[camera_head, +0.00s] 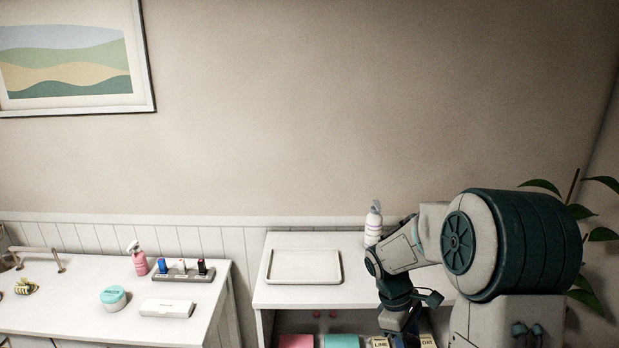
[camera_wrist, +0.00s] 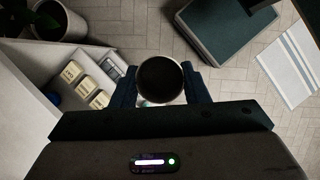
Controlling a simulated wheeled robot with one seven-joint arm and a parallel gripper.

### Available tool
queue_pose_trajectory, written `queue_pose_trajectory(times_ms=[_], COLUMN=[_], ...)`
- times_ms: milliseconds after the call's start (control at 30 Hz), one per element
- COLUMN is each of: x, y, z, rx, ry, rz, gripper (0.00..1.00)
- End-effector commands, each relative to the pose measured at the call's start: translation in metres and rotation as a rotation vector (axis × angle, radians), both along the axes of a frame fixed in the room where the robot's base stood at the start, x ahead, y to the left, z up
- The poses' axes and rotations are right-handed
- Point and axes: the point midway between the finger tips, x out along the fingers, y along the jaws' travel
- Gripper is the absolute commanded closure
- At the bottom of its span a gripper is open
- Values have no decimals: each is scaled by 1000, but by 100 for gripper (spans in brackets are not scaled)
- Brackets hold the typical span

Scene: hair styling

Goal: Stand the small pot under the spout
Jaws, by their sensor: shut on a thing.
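The small pot (camera_wrist: 160,80) shows from above in the wrist view, round with a pale rim and a dark inside. My gripper (camera_wrist: 158,70) is shut on it, one dark finger at each side, and holds it above the floor area in front of the shelf unit. A white pump bottle (camera_head: 373,222) with a spout on top stands at the back right of the white table (camera_head: 352,297). My arm hides part of that table and the bottle's right side. The pot does not show clearly in the head view.
A white tray (camera_head: 304,266) lies on the table. The lower shelf holds tan labelled boxes (camera_wrist: 86,84). A potted plant (camera_head: 597,235) stands right.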

Motion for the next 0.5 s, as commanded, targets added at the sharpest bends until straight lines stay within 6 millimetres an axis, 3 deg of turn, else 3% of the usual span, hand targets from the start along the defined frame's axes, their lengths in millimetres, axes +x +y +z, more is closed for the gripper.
queue_pose_trajectory(times_ms=[300,500], x=[25,34], y=[37,57], z=[-68,-102], rx=[1,1], ry=[8,5], rz=[-519,-792], gripper=[84,84])
